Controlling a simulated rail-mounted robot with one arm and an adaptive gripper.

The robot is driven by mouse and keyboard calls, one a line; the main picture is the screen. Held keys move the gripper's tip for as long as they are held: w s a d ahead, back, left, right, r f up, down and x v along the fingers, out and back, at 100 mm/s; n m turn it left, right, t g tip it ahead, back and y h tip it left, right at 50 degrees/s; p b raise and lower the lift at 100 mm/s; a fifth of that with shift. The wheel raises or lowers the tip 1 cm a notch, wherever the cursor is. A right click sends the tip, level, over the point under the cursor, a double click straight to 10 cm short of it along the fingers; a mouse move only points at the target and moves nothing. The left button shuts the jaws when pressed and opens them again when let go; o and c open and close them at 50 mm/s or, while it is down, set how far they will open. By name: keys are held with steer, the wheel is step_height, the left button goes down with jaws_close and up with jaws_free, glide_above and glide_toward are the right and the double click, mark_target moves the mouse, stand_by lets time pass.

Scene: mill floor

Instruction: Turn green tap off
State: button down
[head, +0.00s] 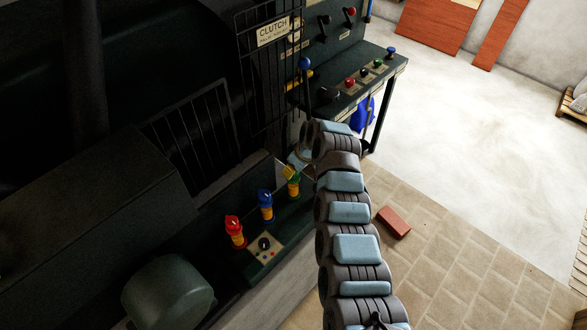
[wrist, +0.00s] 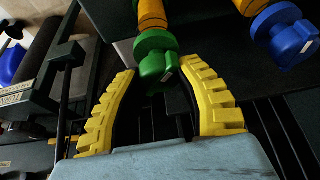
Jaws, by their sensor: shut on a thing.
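The green tap (wrist: 157,62) has a green round head on a yellow body. In the wrist view it lies between the two yellow ribbed fingers of my gripper (wrist: 160,88), which is shut on it. In the head view the green tap (head: 293,176) is the rightmost of three taps in a row, and my arm reaches to it from the right. The far side of the tap is hidden by the fingers and the arm.
A blue tap (head: 265,204) and a red tap (head: 234,230) stand to the left of the green one. A small switch panel (head: 265,249) sits below them. A control table (head: 358,78) stands behind. A red brick (head: 394,222) lies on the floor to the right of my arm.

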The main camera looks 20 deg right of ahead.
steer(key=shift+a+m+p, duration=0.1)
steer(key=shift+m+p, duration=0.2)
steer(key=shift+m, duration=0.1)
steer(key=m+h+p, duration=0.1)
steer(key=m, duration=0.2)
steer(key=shift+t, duration=0.3)
steer(key=m+h, duration=0.2)
steer(key=m, duration=0.3)
steer(key=shift+f, duration=0.15)
steer(key=shift+m+h, duration=0.3)
steer(key=shift+m, duration=0.1)
steer(key=c, duration=0.6)
jaws_free()
steer(key=shift+c, duration=0.2)
